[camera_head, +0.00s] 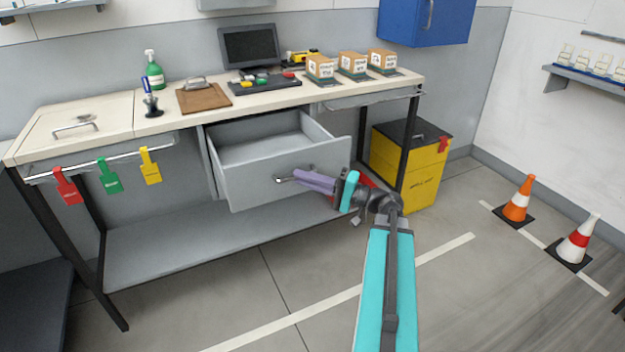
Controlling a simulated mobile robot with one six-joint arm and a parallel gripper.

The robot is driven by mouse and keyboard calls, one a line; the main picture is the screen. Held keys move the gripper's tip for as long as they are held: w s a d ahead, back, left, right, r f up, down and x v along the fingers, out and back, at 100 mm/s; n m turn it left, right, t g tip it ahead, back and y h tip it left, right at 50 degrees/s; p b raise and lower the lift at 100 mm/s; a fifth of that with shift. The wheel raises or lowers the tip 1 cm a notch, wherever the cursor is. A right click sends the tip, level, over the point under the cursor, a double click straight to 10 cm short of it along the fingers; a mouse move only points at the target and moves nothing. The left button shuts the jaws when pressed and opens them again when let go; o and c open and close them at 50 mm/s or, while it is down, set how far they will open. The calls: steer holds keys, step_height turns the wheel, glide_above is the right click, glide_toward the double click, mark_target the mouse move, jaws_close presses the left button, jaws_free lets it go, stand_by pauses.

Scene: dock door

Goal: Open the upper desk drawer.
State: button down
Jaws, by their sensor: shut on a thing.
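The upper desk drawer (258,184) is a grey box under the desk top, and it stands pulled out, with its empty-looking inside showing. Its front faces toward the lower right and carries a metal bar handle (281,180). My gripper (298,176) is at the drawer front and is shut on the handle. The fingers hide the right part of the handle. The desk (205,117) has a pale top and dark legs.
Red, green and yellow tags (111,176) hang from a rail at the desk's left. A yellow cabinet (405,172) stands right of the desk. Traffic cones (518,199) stand farther right. The floor before the desk is clear. A low shelf (200,253) lies beneath.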

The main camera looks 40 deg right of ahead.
steer(key=shift+s+a, duration=0.1)
steer(key=shift+a, duration=0.05)
steer(key=c, duration=1.8)
jaws_free()
steer(key=shift+c, duration=0.2)
steer(key=v, duration=1.4)
